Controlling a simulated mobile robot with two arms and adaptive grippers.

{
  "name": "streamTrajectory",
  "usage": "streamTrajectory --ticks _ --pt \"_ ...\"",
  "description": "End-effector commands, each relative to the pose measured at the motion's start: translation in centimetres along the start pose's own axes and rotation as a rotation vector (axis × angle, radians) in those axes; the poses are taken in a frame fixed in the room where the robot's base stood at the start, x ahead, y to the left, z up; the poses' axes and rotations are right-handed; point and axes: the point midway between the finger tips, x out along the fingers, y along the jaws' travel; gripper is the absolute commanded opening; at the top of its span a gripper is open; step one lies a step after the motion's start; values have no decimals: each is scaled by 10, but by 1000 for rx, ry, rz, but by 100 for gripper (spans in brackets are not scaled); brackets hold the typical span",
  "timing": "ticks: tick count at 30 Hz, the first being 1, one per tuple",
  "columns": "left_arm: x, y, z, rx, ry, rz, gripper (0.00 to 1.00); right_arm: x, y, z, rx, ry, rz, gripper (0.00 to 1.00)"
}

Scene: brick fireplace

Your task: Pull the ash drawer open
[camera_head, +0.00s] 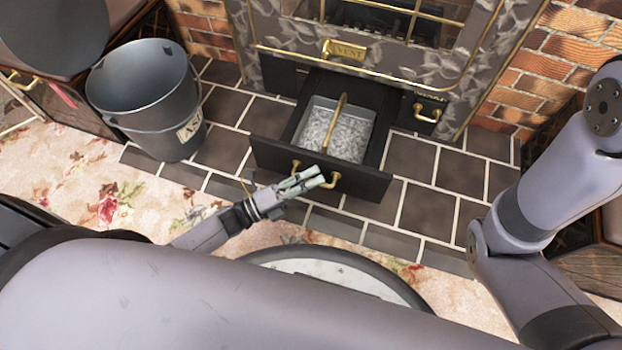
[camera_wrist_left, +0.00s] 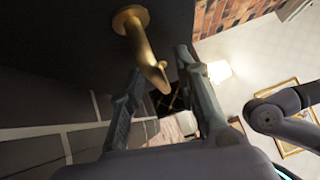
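The black ash drawer (camera_head: 262,153) stands pulled out from under the fireplace, over the dark hearth tiles. A grey metal ash pan (camera_head: 366,135) full of grey ash sits in it, with a brass bail handle (camera_head: 338,115) upright across it. The drawer's brass front handle (camera_head: 333,181) is partly hidden behind my left gripper (camera_head: 312,178). In the left wrist view the brass handle (camera_wrist_left: 140,40) reaches between the fingers of my left gripper (camera_wrist_left: 158,62), which stand apart with visible gaps. My right arm shows at the right, its gripper out of view.
A dark metal ash bucket (camera_head: 150,95) stands left of the drawer on the tiles. A brass-trimmed stove front with a vent plate (camera_head: 344,50) rises behind. A small brass-handled front (camera_head: 428,114) is right of the drawer. Floral carpet (camera_head: 110,200) lies in front.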

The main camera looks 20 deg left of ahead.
Motion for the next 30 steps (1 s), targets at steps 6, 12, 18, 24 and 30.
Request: streamTrajectory --ticks 6,12,18,24,30 --pt "-1 0 0 0 0 -1 30 0 0 2 1 -4 2 30" --pt "-24 1 0 0 0 3 30 0 0 1 1 -3 1 30" --pt "-67 1 0 -1 0 4 30 0 0 1 1 -2 0 30" --pt "-103 1 0 -2 -1 2 30 0 0 1 0 -2 0 30" --pt "-119 0 0 -1 0 0 30 0 0 1 0 -2 -1 30"
